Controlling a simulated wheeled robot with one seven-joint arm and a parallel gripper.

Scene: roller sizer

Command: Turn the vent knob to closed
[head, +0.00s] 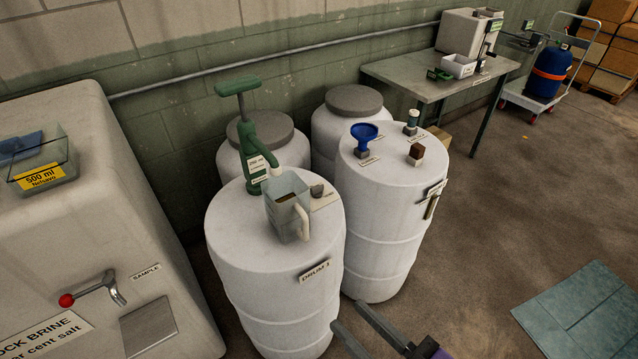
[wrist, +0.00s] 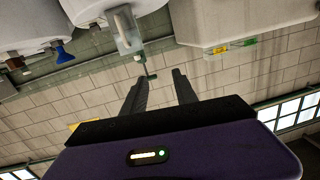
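A small dark grey knob (head: 317,190) sits on the white drum top in the head view, beside a pale label I cannot read. It is partly behind the clear jug (head: 287,205). A small brown block-shaped fitting (head: 416,153) stands on the other front drum. I cannot tell for certain which one is the vent knob, nor its setting. My gripper (head: 348,312) is at the bottom of the head view, low in front of the drums and apart from both fittings. Its fingers are apart and empty, as the wrist view (wrist: 160,77) also shows.
A green hand pump (head: 250,140) stands on the front drum (head: 230,215) behind the jug. The other drum (head: 385,215) carries a blue funnel (head: 364,137). A pale brine tank (head: 150,220) with a red-ended tap stands left. Open floor lies right, with a teal mat (head: 585,310).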

